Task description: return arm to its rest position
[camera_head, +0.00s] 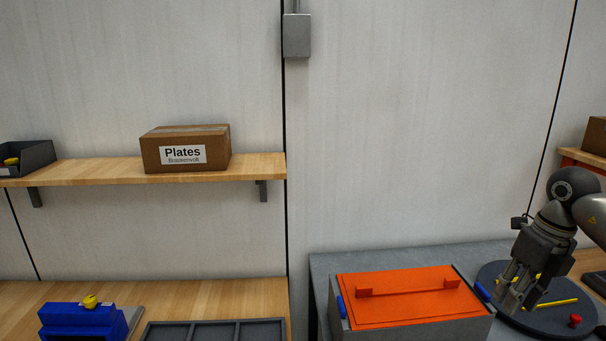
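My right gripper (511,297) is at the right, on an arm that comes in from the right edge. Its fingers point down over the left part of a round dark disc (548,322), just right of the orange-lidded box. I see nothing held between the fingers, but from this angle their gap is unclear. My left gripper and arm are not in view.
A grey box with an orange lid (405,287) stands beside the gripper on a grey bench (330,262). The disc carries yellow bars and a red knob (575,320). A blue block (80,322) and a divided tray (215,322) are at left, below a shelf (100,172) with a Plates carton (186,148).

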